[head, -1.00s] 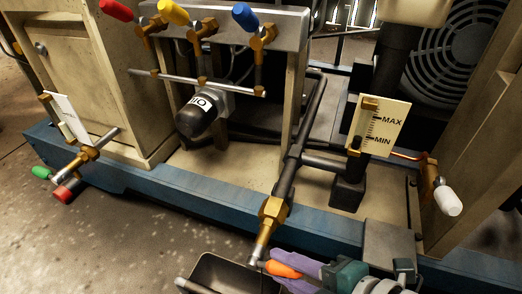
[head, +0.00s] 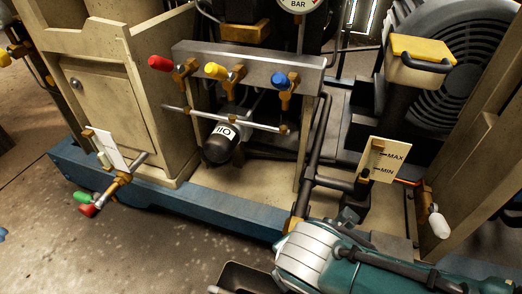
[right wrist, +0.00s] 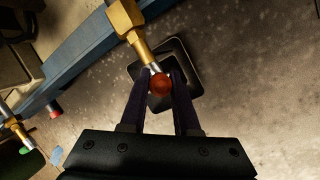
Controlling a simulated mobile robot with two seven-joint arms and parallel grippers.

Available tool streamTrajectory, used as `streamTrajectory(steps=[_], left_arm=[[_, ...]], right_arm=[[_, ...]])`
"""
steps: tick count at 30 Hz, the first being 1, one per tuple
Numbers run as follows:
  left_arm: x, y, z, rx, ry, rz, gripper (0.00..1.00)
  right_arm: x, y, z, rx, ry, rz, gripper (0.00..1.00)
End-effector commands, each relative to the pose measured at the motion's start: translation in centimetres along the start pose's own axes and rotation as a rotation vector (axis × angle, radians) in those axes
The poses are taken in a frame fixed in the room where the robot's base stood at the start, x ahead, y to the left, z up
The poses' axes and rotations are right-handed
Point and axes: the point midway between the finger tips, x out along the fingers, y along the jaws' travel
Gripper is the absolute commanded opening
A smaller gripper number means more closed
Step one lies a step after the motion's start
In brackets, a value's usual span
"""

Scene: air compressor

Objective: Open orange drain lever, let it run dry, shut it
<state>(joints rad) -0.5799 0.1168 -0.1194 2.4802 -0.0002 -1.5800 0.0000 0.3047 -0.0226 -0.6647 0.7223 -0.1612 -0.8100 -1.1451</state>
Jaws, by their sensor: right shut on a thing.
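The orange drain lever (right wrist: 160,85) is seen end-on in the right wrist view as a rounded orange-red knob. It sits below the brass drain valve (right wrist: 127,20) and its pipe end. My right gripper (right wrist: 160,78) is shut on the lever, with one dark finger on each side. In the head view my right arm covers the lever, the fingertips and most of the valve. I cannot tell the lever's exact angle, and no flow of water is visible. The black drain pan (right wrist: 183,52) lies on the floor beneath; its rim also shows in the head view (head: 228,272). My left gripper is not in view.
Red (head: 160,63), yellow (head: 215,71) and blue (head: 279,79) levers line the rail above. A MAX/MIN gauge (head: 381,160) and a white-handled valve (head: 439,224) are at right. Green (head: 83,197) and red (head: 89,210) handles are at lower left. The blue base (head: 200,203) runs across.

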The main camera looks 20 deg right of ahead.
Motion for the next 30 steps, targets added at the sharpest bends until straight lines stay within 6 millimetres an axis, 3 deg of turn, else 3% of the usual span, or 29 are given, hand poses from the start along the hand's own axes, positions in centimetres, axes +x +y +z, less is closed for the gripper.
streamTrajectory(steps=[24,25,30], left_arm=[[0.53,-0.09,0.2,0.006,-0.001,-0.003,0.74],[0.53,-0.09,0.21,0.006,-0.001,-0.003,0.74],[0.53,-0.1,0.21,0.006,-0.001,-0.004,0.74]], right_arm=[[-0.14,0.18,-0.07,-0.042,-0.069,-0.097,0.0],[-0.13,0.17,-0.07,-0.042,-0.069,-0.097,0.31],[-0.12,0.13,-0.05,-0.042,-0.069,-0.097,0.5]])
